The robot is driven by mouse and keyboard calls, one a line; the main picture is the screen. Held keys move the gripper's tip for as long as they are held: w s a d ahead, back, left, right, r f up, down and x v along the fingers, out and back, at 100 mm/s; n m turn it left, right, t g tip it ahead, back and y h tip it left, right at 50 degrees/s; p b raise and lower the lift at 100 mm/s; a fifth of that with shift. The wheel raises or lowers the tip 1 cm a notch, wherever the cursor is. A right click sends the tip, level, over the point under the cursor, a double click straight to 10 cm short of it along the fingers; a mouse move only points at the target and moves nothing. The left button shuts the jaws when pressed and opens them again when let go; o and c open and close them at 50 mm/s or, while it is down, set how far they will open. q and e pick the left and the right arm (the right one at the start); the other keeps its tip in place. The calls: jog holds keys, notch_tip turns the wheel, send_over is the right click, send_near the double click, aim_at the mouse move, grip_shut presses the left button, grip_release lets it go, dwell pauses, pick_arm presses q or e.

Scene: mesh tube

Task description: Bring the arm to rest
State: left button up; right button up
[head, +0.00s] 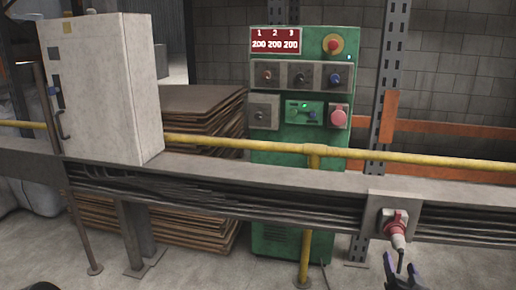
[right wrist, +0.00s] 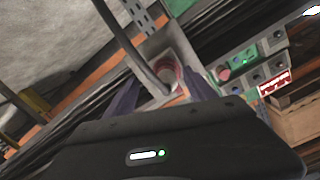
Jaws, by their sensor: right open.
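My right gripper (head: 401,276) shows at the bottom right of the head view, just below a red and white plug (head: 396,228). The plug sits in a grey socket box on the rail, with a dark cable hanging from it toward my gripper. In the right wrist view, my gripper's two dark fingers (right wrist: 163,92) stand apart, and the plug's red ring (right wrist: 169,75) shows between and beyond them. The cable crosses in front of the ring. The fingers do not appear closed on anything. My left gripper is not in view.
A grey rail (head: 300,178) with cables and a yellow pipe (head: 220,143) runs across the front. Behind it stand a green control panel (head: 300,184), stacked brown sheets (head: 200,105) and an orange barrier (head: 450,130). A white cabinet (head: 110,90) stands at left.

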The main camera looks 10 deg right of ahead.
jog(key=s+a+f+n+g+y, duration=0.1)
jog(key=s+a+f+g+y, duration=0.25)
jog(key=a+f, duration=0.6)
jog(key=s+a+f+g+y, duration=0.2)
jog(key=s+a+f+g, duration=0.3)
jog(key=f, duration=0.7)
jog(key=s+a+f+n+g+y, duration=0.25)
jog(key=s+a+f, duration=0.25)
jog(key=s+a, duration=0.6)
jog(key=s+a+f+n+g+y, duration=0.1)
jog(key=s+a+f+n+g, duration=0.25)
jog(key=s+a, duration=0.75)
notch_tip(320, 180, up, 26)
jog(key=a+p, duration=0.2)
jog(key=p, duration=2.5)
jog(key=shift+a+r+m+g+y, duration=0.25)
jog(key=shift+a+m+g+y, duration=0.05)
jog(key=shift+a+g+y, duration=0.1)
jog(key=shift+w, duration=0.1)
